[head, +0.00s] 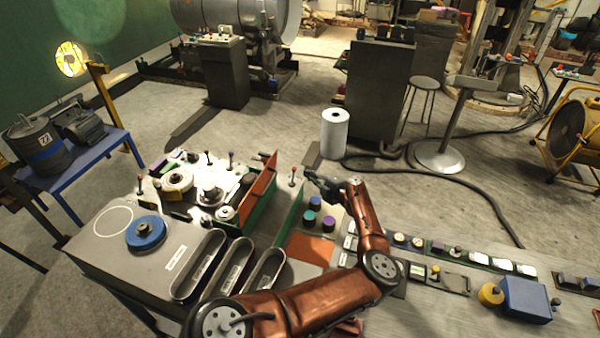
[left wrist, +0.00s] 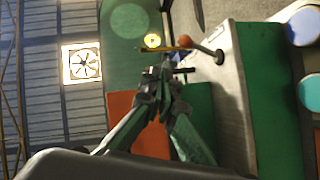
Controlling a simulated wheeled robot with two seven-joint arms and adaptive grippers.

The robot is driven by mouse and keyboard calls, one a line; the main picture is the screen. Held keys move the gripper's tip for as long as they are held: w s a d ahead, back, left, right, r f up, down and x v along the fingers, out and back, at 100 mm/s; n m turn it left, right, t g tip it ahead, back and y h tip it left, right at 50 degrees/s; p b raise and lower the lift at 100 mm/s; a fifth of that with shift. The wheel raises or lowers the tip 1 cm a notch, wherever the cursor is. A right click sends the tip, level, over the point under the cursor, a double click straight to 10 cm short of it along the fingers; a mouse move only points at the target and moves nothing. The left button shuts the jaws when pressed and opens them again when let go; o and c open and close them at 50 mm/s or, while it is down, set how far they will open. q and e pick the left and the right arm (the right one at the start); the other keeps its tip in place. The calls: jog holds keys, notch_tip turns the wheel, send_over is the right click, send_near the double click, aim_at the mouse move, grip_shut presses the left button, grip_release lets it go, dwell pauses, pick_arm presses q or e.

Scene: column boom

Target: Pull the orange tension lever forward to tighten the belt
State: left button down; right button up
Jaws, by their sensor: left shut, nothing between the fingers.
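A short lever with an orange-red ball knob (head: 294,171) stands on the machine top, just left of my left gripper (head: 312,178). In the left wrist view a lever with an orange-red knob (left wrist: 213,43) shows just beyond and right of my left fingertips (left wrist: 165,75). It looks like the same lever. The left fingers are shut, with nothing between them, and appear close to the lever but apart from it. Round rollers (head: 211,192) sit on the machine top; I cannot make out a belt clearly. My right gripper is not in view.
An orange panel (head: 261,187) and green walls (head: 291,216) stand left of the gripper. Other small red-knobbed levers (head: 231,158) stand farther left. A white roll (head: 334,133) stands on the floor behind.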

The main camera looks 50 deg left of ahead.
pick_arm(q)
jog(key=shift+r+v, duration=0.25)
jog(key=shift+v, duration=0.95)
